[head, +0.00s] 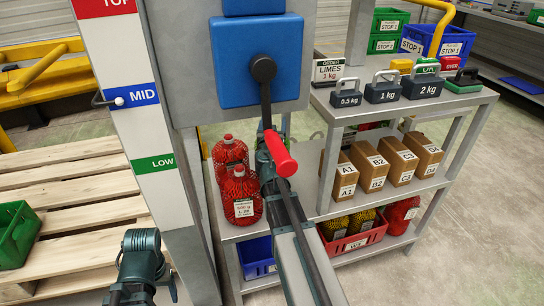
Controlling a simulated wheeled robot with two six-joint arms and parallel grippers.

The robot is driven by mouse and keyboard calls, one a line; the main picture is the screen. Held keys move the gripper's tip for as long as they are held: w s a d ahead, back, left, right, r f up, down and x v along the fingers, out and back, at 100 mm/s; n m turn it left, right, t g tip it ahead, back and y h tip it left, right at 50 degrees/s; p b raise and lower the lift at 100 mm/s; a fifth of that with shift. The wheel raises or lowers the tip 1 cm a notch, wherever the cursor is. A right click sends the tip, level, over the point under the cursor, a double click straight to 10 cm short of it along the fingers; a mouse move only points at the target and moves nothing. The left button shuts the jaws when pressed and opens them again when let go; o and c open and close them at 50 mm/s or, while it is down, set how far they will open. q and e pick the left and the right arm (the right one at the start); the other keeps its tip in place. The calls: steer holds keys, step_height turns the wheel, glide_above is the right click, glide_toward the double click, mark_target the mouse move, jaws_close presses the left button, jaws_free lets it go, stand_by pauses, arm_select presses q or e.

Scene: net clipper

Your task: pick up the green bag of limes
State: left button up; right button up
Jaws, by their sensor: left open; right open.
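No green bag of limes shows clearly; a sign (328,70) reads "ORDER LIMES 1 kg". Small green bits show behind the red-handled lever, but I cannot tell what they are. My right arm reaches up from the bottom middle, and its teal gripper end (264,160) is beside the lever's red handle (279,153), partly hidden by it. My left gripper (139,272) is low at the left, in front of the pallets, away from the shelves. Both are open, with no object seen in them. Two red net bags (243,196) stand on the middle shelf.
The blue machine (257,64) with its lever hangs above the shelf. Weights (383,87) stand on the top shelf and cardboard boxes (369,163) below. A red crate (352,243) with yellow-filled bags and a blue bin (256,257) are lower. The right floor is clear.

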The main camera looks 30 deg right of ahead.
jaws_close()
stand_by(1.3)
